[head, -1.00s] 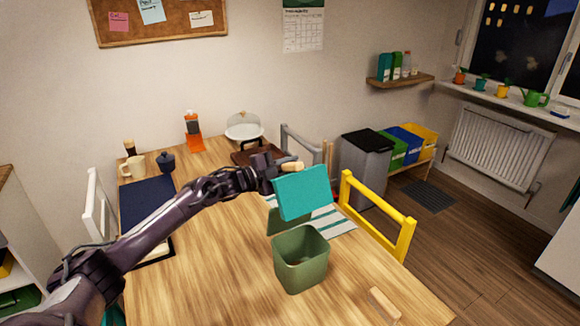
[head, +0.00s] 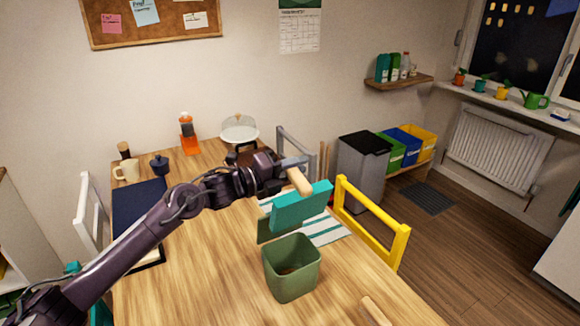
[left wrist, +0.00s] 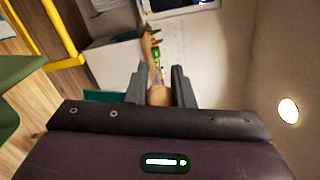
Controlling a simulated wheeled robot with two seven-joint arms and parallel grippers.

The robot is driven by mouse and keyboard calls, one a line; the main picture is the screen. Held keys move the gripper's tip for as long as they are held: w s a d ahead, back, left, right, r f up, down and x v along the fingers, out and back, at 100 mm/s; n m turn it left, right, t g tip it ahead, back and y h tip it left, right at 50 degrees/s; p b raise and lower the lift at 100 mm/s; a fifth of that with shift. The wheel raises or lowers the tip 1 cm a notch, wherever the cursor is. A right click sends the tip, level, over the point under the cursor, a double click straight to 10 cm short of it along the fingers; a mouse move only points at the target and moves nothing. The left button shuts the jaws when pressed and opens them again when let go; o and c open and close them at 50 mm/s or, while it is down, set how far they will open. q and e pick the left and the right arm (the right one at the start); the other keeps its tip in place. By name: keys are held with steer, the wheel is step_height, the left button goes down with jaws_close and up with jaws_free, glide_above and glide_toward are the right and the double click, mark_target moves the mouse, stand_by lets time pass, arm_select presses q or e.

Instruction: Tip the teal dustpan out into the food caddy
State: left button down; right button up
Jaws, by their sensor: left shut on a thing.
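My left gripper (head: 290,174) is shut on the wooden handle (head: 300,182) of the teal dustpan (head: 302,208). The dustpan is held in the air, tilted, above and just behind the green food caddy (head: 304,288). The caddy stands upright and open on the table, with its green lid (head: 270,230) raised at the back. Something brown lies inside the caddy; the dustpan's inner side is hidden. In the left wrist view the handle (left wrist: 160,95) is between the fingers (left wrist: 157,88), and part of the teal pan (left wrist: 105,96) shows. My right gripper is not in view.
A striped cloth (head: 325,231) lies on the table (head: 205,270) behind the caddy. A yellow chair (head: 372,236) stands at the right edge. A wooden-topped object (head: 375,311) lies at the front right. The table left of the caddy is clear.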

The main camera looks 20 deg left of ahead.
arm_select(q)
steer(key=s+d+r+m, duration=0.2)
steer(key=d+m, duration=0.1)
steer(key=s+d+r+m, duration=0.1)
steer(key=m, duration=0.1)
steer(key=shift+s+d+r, duration=0.15)
steer(key=shift+s+d, duration=0.1)
steer(key=shift+d, duration=0.15)
steer(key=s+d+f+m+b, duration=0.2)
steer(key=s+d+m+b, duration=0.2)
steer(key=m+b, duration=0.5)
steer(key=shift+s+d+f+b, duration=0.15)
steer(key=shift+s+d+b, duration=0.2)
steer(key=shift+d+b, duration=0.95)
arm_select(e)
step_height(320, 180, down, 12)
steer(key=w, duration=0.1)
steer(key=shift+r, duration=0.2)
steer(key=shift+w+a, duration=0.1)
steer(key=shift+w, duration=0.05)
